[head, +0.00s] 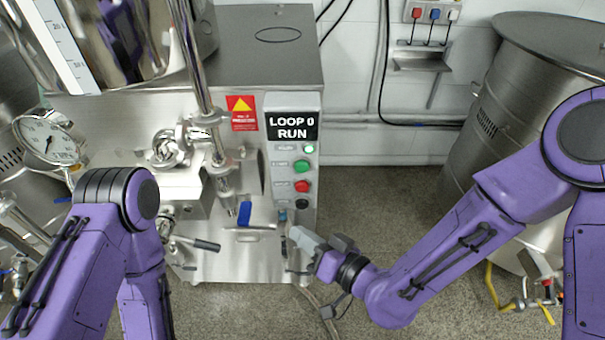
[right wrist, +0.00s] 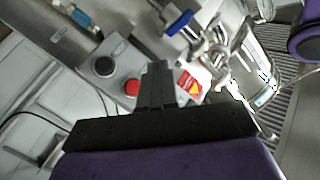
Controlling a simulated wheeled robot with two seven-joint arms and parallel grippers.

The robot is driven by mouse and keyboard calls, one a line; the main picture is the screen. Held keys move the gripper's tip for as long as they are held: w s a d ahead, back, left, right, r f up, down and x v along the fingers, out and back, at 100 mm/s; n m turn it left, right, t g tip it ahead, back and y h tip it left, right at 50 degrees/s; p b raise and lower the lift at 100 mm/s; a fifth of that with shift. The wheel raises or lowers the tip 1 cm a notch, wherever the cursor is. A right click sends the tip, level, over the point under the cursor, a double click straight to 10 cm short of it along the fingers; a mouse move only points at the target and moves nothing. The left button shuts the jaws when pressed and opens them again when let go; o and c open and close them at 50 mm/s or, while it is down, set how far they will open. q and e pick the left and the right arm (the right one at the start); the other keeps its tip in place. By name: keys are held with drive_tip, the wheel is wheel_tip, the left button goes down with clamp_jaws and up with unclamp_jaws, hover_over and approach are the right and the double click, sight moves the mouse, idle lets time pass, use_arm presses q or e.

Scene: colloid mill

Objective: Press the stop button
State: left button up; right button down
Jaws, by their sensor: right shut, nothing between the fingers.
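The red stop button (head: 302,186) is on the grey control box on the front of the mill, between a green button (head: 301,166) above and a dark knob (head: 302,203) below. My right gripper (head: 294,234) is below the box, apart from the red button. In the right wrist view the red button (right wrist: 132,88) is just left of the shut fingers (right wrist: 157,80), with the dark knob (right wrist: 104,66) up and to the left. The fingers hold nothing. My left arm shows at the lower left; its gripper is out of view.
A blue-handled lever (head: 244,214) and pipework are left of the box. A steel drum (head: 520,90) stands at right. Floor between is open.

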sight(302, 187)
use_arm(q)
drive_tip(key=shift+s+r+p, duration=0.25)
drive_tip(key=shift+r+p, duration=0.45)
use_arm(e)
drive_tip(key=shift+w+d, duration=0.15)
drive_tip(key=shift+w, duration=1.95)
drive_tip(key=shift+w+d, duration=0.15)
drive_tip(key=shift+w, duration=1.95)
drive_tip(key=shift+w, duration=0.1)
drive_tip(key=shift+w, duration=0.3)
drive_tip(key=shift+w+r, duration=0.1)
drive_tip(key=shift+w, duration=0.4)
drive_tip(key=shift+s, duration=0.9)
